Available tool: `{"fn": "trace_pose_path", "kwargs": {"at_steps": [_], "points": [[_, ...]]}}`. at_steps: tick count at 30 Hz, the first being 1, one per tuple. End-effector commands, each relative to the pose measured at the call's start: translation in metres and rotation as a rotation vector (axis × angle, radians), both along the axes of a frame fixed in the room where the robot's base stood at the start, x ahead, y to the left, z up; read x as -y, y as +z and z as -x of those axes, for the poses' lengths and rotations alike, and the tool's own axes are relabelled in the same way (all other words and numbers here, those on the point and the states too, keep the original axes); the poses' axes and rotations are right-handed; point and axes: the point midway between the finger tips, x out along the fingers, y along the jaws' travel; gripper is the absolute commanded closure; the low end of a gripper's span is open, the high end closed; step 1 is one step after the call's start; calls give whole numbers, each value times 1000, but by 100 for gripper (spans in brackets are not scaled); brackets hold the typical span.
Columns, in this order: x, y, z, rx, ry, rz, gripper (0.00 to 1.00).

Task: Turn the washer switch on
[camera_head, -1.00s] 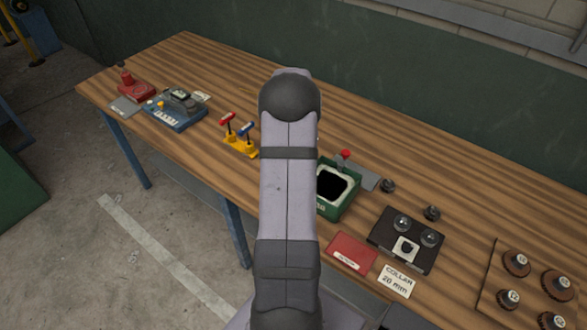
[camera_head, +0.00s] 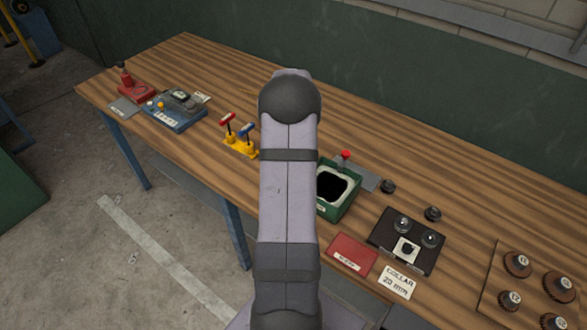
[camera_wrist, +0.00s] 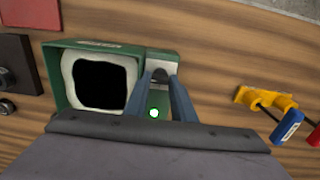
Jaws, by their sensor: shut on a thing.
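The washer is a green box with a pale-rimmed black opening. In the head view its box (camera_head: 338,203) shows just right of my arm, which hides its left part. In the wrist view the box (camera_wrist: 68,62) fills the upper left. A small lamp (camera_wrist: 154,113) glows green between the fingers. The gripper is hidden in the head view.
A yellow stand (camera_head: 240,146) with red and blue handles is left of the washer. A black plate (camera_head: 388,228), a red plate (camera_head: 352,254) and a collar card (camera_head: 397,282) lie to its right. The back of the wooden bench is clear.

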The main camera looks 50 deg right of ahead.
Motion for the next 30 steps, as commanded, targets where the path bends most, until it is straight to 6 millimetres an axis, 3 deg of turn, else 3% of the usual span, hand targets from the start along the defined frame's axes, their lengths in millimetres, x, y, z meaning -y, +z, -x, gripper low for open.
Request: {"fn": "trace_pose_path", "kwargs": {"at_steps": [6, 7, 9, 30], "points": [[2, 2, -1, 3, 1, 5, 99], [2, 2, -1, 3, 1, 5, 75], [2, 2, -1, 3, 1, 5, 58], [-1, 4, 3, -8, 1, -5, 58]]}}
